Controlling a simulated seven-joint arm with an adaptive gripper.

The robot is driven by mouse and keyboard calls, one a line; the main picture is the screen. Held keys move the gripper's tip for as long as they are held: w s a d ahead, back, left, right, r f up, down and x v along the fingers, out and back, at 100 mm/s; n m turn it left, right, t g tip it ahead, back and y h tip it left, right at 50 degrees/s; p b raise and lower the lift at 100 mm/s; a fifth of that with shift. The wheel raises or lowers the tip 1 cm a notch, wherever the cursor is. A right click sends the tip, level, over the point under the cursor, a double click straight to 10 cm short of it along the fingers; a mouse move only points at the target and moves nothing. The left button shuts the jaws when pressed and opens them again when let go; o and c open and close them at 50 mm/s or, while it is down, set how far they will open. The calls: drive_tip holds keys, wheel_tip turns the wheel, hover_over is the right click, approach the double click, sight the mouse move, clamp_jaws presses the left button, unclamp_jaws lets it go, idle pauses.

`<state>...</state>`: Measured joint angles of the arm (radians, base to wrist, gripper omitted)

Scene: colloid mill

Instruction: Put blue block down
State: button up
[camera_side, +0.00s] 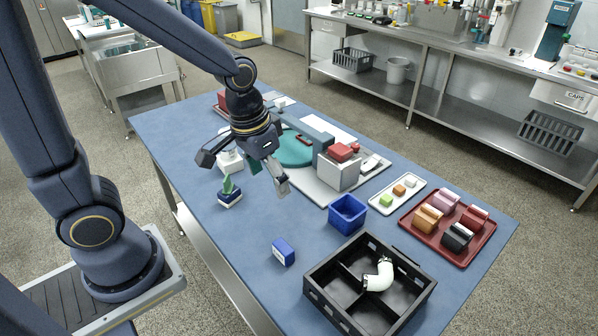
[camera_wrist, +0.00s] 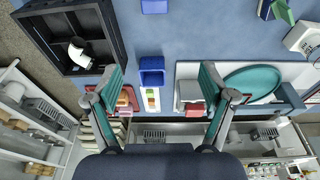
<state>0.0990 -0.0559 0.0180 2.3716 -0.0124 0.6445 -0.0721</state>
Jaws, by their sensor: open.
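The blue block (camera_side: 283,251) lies on the blue table near its front edge, left of a black divided crate. In the wrist view the blue block (camera_wrist: 154,6) shows at the top edge, partly cut off. My gripper (camera_side: 243,172) is open with nothing between its fingers. It hangs above the table, behind and to the left of the block and well apart from it. In the wrist view both fingers of my gripper (camera_wrist: 161,78) are spread wide.
The black crate (camera_side: 318,292) holds a white elbow pipe (camera_side: 379,276). A blue open bin (camera_side: 347,213), a small white tray (camera_side: 377,207) of cubes and a red tray (camera_side: 408,224) stand behind it. A grey machine with a red top (camera_side: 338,167) stands at the middle. Table around the block is clear.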

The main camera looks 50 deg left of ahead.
drive_tip(key=s+a+r+t, duration=0.2)
drive_tip(key=s+r+t, duration=0.1)
drive_tip(key=s+r, duration=0.5)
wheel_tip(320, 180, up, 3)
drive_tip(key=shift+s+a+f+t, duration=0.1)
drive_tip(key=shift+s+a+t, duration=0.15)
drive_tip(key=shift+t, duration=0.05)
idle(0.6)
